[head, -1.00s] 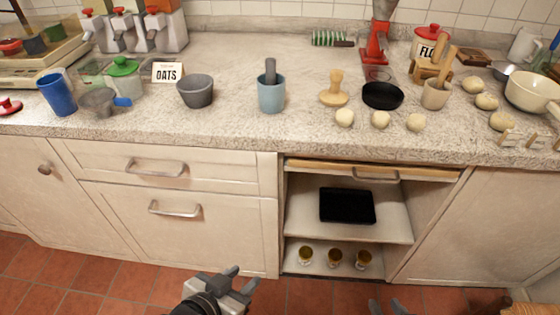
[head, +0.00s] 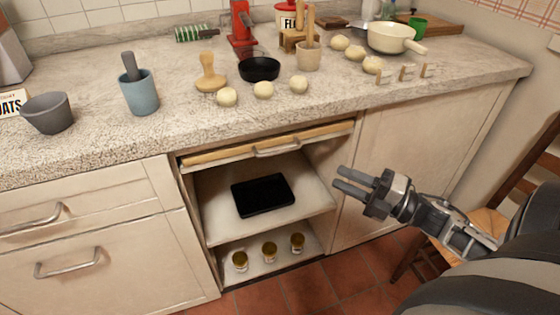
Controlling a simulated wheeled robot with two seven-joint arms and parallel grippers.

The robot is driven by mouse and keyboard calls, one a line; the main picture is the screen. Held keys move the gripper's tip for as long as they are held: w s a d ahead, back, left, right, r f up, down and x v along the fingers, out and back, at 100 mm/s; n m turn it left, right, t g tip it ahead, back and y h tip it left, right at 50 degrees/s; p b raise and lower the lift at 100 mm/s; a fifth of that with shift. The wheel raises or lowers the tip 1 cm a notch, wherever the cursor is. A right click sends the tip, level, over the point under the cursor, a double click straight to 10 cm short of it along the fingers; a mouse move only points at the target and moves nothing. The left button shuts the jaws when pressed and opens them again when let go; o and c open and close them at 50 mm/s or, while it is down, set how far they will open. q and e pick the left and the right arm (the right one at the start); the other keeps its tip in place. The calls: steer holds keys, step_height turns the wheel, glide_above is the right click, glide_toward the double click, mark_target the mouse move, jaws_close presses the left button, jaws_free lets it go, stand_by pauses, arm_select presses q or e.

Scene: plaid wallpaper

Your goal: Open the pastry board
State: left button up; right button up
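The pastry board (head: 220,156) is a thin wooden-edged slab under the counter top, above an open cupboard bay. It looks pushed in, with its front edge near the cabinet face. A curved metal handle (head: 277,150) is on its front. My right gripper (head: 339,178) is to the right of the handle and a little lower, in front of the cabinet. Its two fingers point left with a gap between them, and nothing is in it. It appears apart from the handle. My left gripper is out of view.
The bay holds a black tray (head: 263,195) on a shelf and small jars (head: 269,251) below. Dough balls (head: 263,90), a black pan (head: 259,69) and a mortar (head: 140,94) stand on the counter (head: 185,122). A wooden chair (head: 486,220) is at the right.

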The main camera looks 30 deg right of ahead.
mark_target(281, 152)
steer(key=shift+n+g+y, duration=0.3)
steer(key=shift+n+y, duration=0.1)
steer(key=shift+n, duration=0.2)
steer(key=x, duration=1.5)
steer(key=shift+w+r+p, duration=0.25)
steer(key=shift+r+p, duration=0.15)
jaws_close()
